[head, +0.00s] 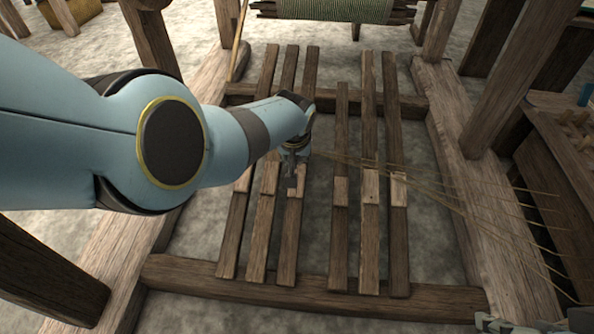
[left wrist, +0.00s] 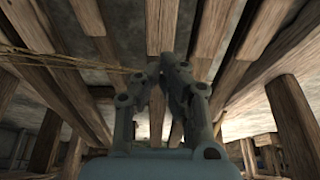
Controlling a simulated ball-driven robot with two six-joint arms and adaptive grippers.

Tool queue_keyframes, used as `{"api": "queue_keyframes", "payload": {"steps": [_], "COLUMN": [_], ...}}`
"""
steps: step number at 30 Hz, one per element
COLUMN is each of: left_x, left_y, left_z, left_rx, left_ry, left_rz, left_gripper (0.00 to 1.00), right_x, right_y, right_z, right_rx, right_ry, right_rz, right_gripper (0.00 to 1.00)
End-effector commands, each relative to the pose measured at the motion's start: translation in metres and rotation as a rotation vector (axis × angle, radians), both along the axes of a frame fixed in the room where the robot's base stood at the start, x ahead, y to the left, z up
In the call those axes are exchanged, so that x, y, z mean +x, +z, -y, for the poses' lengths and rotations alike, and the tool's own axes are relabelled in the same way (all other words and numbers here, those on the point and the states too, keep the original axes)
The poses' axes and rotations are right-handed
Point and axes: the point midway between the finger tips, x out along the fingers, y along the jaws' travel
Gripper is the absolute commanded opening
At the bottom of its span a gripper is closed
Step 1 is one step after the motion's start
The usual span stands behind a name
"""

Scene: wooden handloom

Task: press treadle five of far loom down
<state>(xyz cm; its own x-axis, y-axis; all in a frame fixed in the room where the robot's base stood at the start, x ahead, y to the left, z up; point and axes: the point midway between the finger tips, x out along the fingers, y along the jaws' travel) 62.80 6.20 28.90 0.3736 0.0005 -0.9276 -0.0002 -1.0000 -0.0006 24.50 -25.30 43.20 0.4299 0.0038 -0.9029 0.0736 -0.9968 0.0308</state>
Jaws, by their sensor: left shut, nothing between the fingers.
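Several narrow wooden treadles run side by side inside the loom's floor frame, in two groups of three, each with a paler worn patch midway. Counted from the left, the fifth is in the right group (head: 370,245); no numbers show. My left gripper (head: 291,188) is shut and empty, fingers pointing down, over the pale patch of the third treadle from the left (head: 289,240). I cannot tell if it touches. In the left wrist view the shut fingers (left wrist: 163,72) stand before the treadle undersides or tops. Grey parts of my right gripper (head: 510,325) show at the bottom right corner.
A front crossbar (head: 300,297) and thick side beams (head: 480,220) frame the treadles. Thin cords (head: 430,187) run from near the gripper to the right. A bench (head: 560,140) stands at the right, and a cloth roll (head: 335,10) is at the back.

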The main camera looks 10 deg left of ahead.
Motion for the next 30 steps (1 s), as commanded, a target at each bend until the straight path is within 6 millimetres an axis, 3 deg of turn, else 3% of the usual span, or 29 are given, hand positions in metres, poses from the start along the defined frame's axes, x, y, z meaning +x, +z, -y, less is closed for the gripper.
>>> {"api": "queue_keyframes", "payload": {"steps": [1, 3, 12, 21, 30], "left_x": [-0.001, 0.000, 0.004, 0.008, 0.009], "left_y": [-0.014, -0.021, -0.048, -0.059, -0.058], "left_z": [0.000, 0.000, -0.001, 0.000, 0.000], "left_rx": [0.000, 0.000, 0.000, 0.000, 0.000], "left_ry": [0.000, 0.000, 0.001, 0.001, 0.001], "left_rz": [-0.006, -0.005, -0.004, 0.000, 0.002], "left_gripper": [0.00, 0.00, 0.00, 0.00, 0.00], "right_x": [0.000, 0.003, 0.005, -0.001, -0.001], "right_y": [-0.015, -0.025, -0.054, -0.058, -0.056], "right_z": [0.000, 0.000, -0.002, -0.004, -0.005], "right_rx": [0.002, 0.003, 0.007, 0.013, 0.014], "right_ry": [0.000, 0.000, 0.012, 0.025, 0.027], "right_rz": [0.032, 0.095, 0.348, 0.497, 0.515], "right_gripper": [0.63, 0.63, 0.63, 0.63, 0.63]}}
